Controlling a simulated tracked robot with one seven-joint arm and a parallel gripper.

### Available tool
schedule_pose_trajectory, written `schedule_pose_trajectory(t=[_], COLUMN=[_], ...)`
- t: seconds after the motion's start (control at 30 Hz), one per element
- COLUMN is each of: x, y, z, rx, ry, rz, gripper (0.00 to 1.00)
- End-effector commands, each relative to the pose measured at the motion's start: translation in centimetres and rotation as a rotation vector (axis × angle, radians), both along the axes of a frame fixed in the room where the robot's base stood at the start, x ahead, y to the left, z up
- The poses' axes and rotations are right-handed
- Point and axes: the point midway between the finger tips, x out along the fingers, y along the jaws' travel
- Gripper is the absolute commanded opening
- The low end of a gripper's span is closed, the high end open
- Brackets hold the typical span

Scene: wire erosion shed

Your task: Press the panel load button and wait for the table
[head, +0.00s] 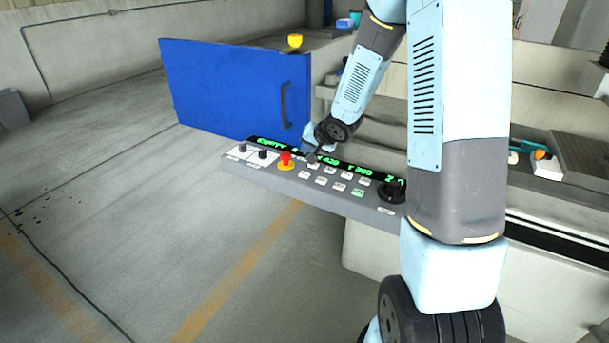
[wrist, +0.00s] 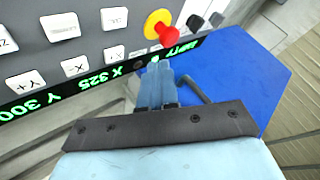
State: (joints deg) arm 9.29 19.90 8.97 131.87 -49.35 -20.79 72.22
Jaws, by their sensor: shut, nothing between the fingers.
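The control panel (head: 300,192) is a long grey console with a green-lit display strip (head: 262,143) along its far edge. Several white keys, a green key (head: 358,192), a red emergency knob on a yellow ring (head: 286,161) and a black dial (head: 392,191) sit on it. The key labels are too small here to pick out the load button. My gripper (head: 312,155) is shut and empty, over the panel just right of the red knob. In the wrist view its fingertips (wrist: 155,65) overlap the display strip below the red knob (wrist: 165,32). Contact cannot be told.
A blue door (head: 235,90) with a handle stands open behind the panel. A yellow knob (head: 295,41) shows above it. The grey machine bed runs behind my arm, with an orange-and-blue tool (head: 541,154) at right.

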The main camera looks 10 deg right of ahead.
Motion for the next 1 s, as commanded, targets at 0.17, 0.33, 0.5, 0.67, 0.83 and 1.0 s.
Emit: schedule_pose_trajectory(t=[0.17, 0.33, 0.5, 0.67, 0.83, 1.0], x=[-0.1, -0.1, 0.0, 0.0, 0.0, 0.0], y=[0.1, 0.0, 0.0, -0.1, 0.0, 0.0], z=[-2.3, -4.2, -5.7, -6.4, -6.5, -6.5], rx=[0.001, -0.001, -0.001, -0.001, -0.002, -0.002], ry=[0.004, 0.002, 0.000, 0.001, -0.001, 0.000], rz=[0.001, -0.001, -0.001, -0.001, -0.001, -0.001], gripper=[0.00, 0.00, 0.00, 0.00, 0.00, 0.00])
